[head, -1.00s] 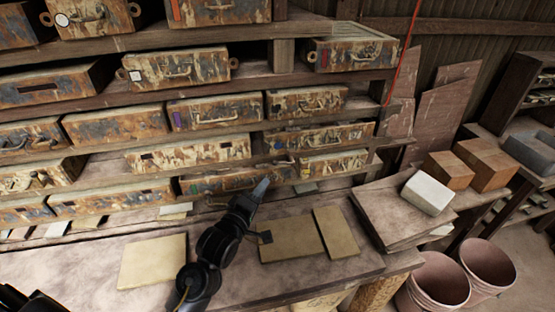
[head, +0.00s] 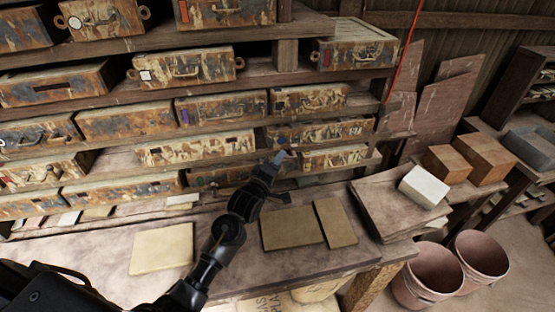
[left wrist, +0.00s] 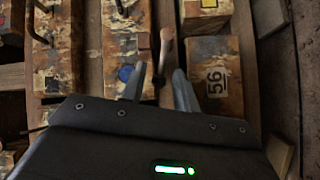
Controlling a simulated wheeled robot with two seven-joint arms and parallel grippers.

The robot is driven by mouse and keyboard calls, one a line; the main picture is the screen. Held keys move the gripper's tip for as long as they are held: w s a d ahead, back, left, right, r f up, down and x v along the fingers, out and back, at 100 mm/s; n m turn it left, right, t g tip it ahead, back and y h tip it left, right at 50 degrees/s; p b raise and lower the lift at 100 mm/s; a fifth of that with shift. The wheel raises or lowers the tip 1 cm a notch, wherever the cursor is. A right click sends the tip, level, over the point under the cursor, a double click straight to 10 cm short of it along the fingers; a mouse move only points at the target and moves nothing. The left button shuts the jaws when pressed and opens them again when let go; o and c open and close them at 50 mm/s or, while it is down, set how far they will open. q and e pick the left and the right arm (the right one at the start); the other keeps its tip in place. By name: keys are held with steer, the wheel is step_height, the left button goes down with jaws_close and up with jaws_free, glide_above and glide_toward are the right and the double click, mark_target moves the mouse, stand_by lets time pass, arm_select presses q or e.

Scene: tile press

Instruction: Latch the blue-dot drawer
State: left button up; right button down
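The blue-dot drawer (head: 320,134) is a rust-stained, patchy drawer in the right part of the lower shelves. Its blue dot (left wrist: 126,73) shows in the left wrist view just left of my left finger. My left gripper (head: 279,156) is in front of the dot end of this drawer. In the left wrist view its two fingers (left wrist: 158,82) are apart with nothing between them. A pinkish, round-ended lever (left wrist: 166,45) lies just beyond the fingertips, apart from them, along the gap beside the drawer. I cannot tell whether it is latched. My right gripper is not in view.
A drawer with a "56" label (left wrist: 216,82) is beside the right finger. Other drawers fill the shelves around. Tan tiles (head: 292,228) lie on the bench (head: 110,285) below. A white block (head: 424,187) and pink buckets (head: 430,275) are at right.

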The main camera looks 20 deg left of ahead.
arm_select(q)
jaws_close()
stand_by(0.3)
steer(key=shift+w+d+r+m+g+y, duration=0.15)
steer(key=shift+d+r+m+g+y, duration=0.15)
steer(key=shift+r+m+g, duration=0.35)
steer(key=shift+w+d+r+m+g+y, duration=0.2)
steer(key=shift+r+m+g+y, duration=0.15)
steer(key=shift+m+g, duration=0.4)
steer(key=shift+w+d+r+m+g+y, duration=0.15)
steer(key=shift+d+r+m+g+y, duration=0.1)
steer(key=shift+r+m+g, duration=0.45)
steer(key=shift+f, duration=0.1)
jaws_free()
